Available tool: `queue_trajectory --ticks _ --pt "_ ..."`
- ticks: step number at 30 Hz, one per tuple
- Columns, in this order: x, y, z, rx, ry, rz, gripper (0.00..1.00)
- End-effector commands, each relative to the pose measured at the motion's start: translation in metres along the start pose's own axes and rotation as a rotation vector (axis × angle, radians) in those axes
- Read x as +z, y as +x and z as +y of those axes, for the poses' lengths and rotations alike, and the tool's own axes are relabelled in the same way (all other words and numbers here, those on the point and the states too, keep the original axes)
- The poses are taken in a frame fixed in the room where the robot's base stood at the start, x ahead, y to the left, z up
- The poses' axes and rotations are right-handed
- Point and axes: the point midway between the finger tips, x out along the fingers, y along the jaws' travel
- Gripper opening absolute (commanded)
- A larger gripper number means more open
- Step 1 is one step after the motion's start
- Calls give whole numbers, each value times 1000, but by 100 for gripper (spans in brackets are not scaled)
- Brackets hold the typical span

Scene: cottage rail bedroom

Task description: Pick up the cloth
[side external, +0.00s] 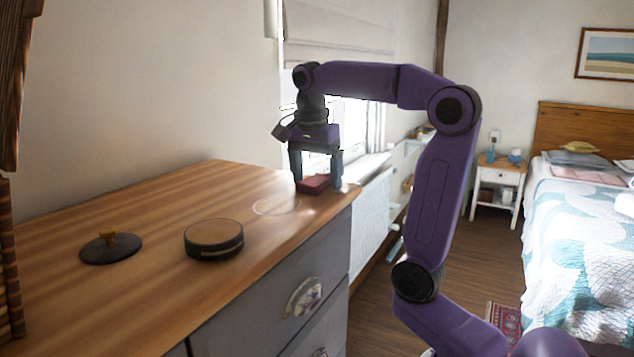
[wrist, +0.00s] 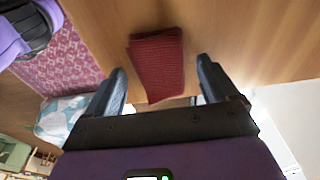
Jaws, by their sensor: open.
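The cloth (side external: 314,184) is a small folded dark red piece lying on the dresser top near its far right corner. In the wrist view the cloth (wrist: 158,62) shows a ribbed weave and lies ahead of and between my fingertips. My gripper (side external: 316,181) points down at the cloth with its fingers spread, one to each side of it in the side view. My gripper also shows in the wrist view (wrist: 163,78), open and empty. I cannot tell whether the fingertips are beside the cloth or still above it.
The wooden dresser top (side external: 150,205) also holds a round dark box (side external: 213,239) and a dark lid with a knob (side external: 110,246). A pale round disc or mark (side external: 276,205) lies close to the cloth. The dresser's right edge is near. A window and wall stand behind.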

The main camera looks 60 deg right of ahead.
Motion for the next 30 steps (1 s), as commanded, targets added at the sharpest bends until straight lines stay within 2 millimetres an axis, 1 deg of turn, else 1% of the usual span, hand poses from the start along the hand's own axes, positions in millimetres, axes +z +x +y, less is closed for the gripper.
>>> queue_trajectory --ticks 1,2,3,5,6,7,15,20,23,26,30 --pt "0 0 0 0 0 0 84" --pt "0 0 0 0 0 0 74" --pt "0 0 0 0 0 0 61" --pt "0 0 0 0 0 0 42" --pt "0 0 0 0 -1 0 29" --pt "0 0 0 0 -1 0 27" --pt "0 -1 0 0 -1 0 27" --pt "-1 -6 0 0 -1 0 27" --pt "-2 -14 -1 -1 -1 1 27" --pt "-4 -26 -1 -2 0 1 27" --pt "-7 -47 -1 -4 -1 1 27"
